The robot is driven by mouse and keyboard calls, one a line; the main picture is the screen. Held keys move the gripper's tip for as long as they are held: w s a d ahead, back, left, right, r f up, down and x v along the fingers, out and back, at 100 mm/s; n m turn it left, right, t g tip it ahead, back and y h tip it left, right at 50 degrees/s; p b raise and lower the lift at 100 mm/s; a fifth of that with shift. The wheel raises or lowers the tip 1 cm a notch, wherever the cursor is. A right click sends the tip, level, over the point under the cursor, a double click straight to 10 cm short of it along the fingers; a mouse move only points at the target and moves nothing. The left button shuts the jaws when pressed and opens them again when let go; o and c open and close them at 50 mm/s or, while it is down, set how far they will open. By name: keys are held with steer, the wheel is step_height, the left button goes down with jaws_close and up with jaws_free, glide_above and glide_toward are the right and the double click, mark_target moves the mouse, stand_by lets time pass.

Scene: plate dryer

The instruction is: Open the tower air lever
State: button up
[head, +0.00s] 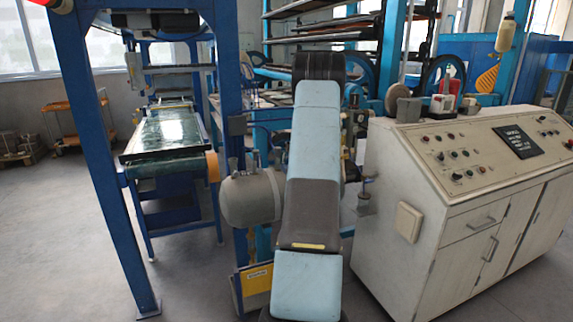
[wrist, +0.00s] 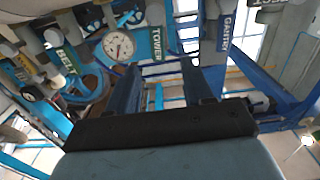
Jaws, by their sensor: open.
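In the wrist view, a green sign reading TOWER (wrist: 157,45) stands just beyond my gripper, beside a round white gauge (wrist: 118,45). A small bright blue part (wrist: 130,18) shows above the gauge; I cannot tell whether it is the tower air lever. My gripper (wrist: 160,88) is open, its two dark fingers spread apart with nothing seen between them. The sign lies beyond the gap between the fingers, apart from them. In the head view my own arm hides the gripper and the tower sign.
In the wrist view, a BELT sign (wrist: 68,60) is left and a GANTRY sign (wrist: 226,32) right, among pipes and blue frame bars. In the head view, a grey tank (head: 250,198) is left of my arm, a control cabinet (head: 400,265) right. Open floor lies at left.

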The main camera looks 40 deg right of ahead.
steer(key=shift+v, duration=1.6)
